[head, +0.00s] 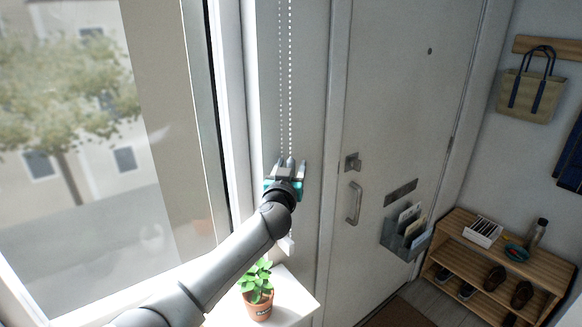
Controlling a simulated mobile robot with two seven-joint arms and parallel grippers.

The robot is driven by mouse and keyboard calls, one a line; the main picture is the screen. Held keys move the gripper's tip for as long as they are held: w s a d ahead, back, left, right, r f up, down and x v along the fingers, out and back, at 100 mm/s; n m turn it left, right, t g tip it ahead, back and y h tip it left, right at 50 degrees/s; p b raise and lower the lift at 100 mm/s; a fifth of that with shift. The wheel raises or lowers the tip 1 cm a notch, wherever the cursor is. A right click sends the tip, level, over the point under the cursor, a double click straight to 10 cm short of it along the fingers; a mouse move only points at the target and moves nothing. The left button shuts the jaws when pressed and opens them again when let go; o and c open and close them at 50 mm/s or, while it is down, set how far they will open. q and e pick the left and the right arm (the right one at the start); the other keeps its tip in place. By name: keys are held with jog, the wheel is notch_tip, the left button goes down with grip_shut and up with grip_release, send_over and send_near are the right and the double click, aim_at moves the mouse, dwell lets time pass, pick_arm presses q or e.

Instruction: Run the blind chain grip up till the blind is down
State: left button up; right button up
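The blind chain (290,80) hangs as two beaded strands on the narrow wall strip between the window and the door. My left gripper (289,165) is at the lower end of the visible strands, fingers pointing up the wall. Its fingers and wrist cover the chain there, so I cannot make out the chain grip or whether the fingers are closed on it. A small white piece (287,243) shows just below my wrist. No blind fabric shows over the visible part of the window (70,120). My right gripper is out of view.
A potted plant (258,290) stands on a white ledge (297,297) below my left forearm. The door (390,120) has a handle (354,203) and a mail holder (407,238). A wooden shoe rack (455,222) and hanging bag (527,95) are at the right.

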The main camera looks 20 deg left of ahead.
pick_arm(q)
grip_shut()
dwell(1.3)
